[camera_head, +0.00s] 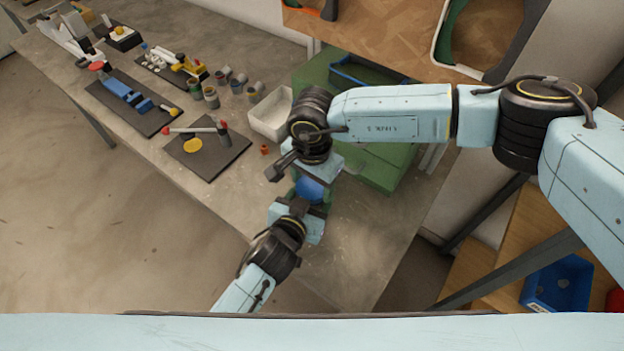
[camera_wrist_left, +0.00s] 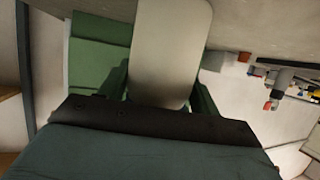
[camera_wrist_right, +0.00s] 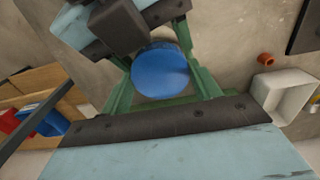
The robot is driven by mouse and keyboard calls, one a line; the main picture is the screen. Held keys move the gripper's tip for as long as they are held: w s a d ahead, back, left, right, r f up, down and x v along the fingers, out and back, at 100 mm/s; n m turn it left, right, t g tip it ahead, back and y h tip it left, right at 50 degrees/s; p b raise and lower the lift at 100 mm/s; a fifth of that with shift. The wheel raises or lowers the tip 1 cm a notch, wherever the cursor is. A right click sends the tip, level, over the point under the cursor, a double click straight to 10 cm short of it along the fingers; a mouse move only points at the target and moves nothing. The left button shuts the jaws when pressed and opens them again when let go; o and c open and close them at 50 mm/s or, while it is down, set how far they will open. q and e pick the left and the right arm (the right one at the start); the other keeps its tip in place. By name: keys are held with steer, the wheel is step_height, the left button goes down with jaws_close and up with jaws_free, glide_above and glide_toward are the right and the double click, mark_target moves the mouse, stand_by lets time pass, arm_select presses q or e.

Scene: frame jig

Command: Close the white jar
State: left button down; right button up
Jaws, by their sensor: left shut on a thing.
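The white jar (camera_wrist_left: 172,50) shows as a pale, smooth body between the fingers of my left gripper (camera_wrist_left: 160,95), which is shut on it. In the head view my left gripper (camera_head: 297,208) comes from below. The round blue lid (camera_wrist_right: 161,70) lies between the spread green fingers of my right gripper (camera_wrist_right: 160,60). Whether they press on it is unclear. The lid (camera_head: 310,188) also shows in the head view between both grippers. The jar is hidden there, and I cannot tell how the lid sits on its mouth.
A white bin (camera_head: 271,114) and a small orange piece (camera_head: 264,150) are on the table behind the grippers. A green box (camera_head: 385,165) stands to the right under my right arm. Dark boards with tools fill the far left. The table's front right is bare.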

steer(key=c, duration=0.5)
steer(key=m, duration=0.6)
steer(key=shift+m, duration=0.4)
steer(key=o, duration=1.1)
steer(key=shift+r, duration=2.25)
steer(key=shift+c, duration=0.3)
